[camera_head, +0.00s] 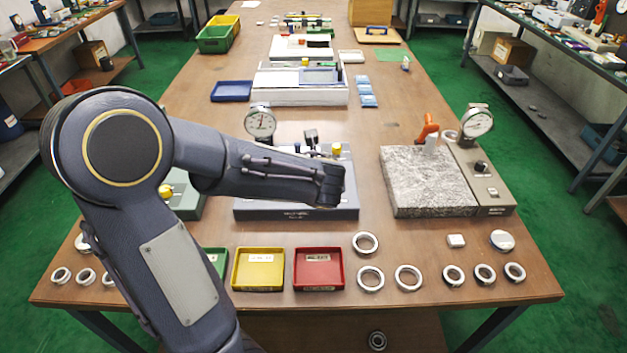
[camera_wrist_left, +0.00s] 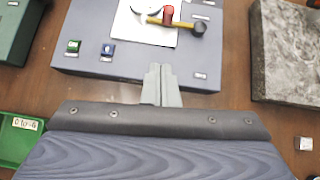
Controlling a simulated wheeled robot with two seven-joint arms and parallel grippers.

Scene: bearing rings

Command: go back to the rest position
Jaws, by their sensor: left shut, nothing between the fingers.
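My left arm reaches in from the left in the head view, and its gripper (camera_head: 330,190) is over the front right part of a blue-grey measuring base (camera_head: 290,212). In the left wrist view the gripper's two fingers (camera_wrist_left: 161,75) are together with nothing between them. My right gripper is not in view.
A yellow tray (camera_head: 258,270), a red tray (camera_head: 319,270) and a partly hidden green tray (camera_head: 218,259) line the front. Several bearing rings (camera_head: 408,278) lie loose. A granite block (camera_head: 428,182) and dial gauge (camera_head: 476,122) stand at right. One ring (camera_head: 377,340) lies below the front edge.

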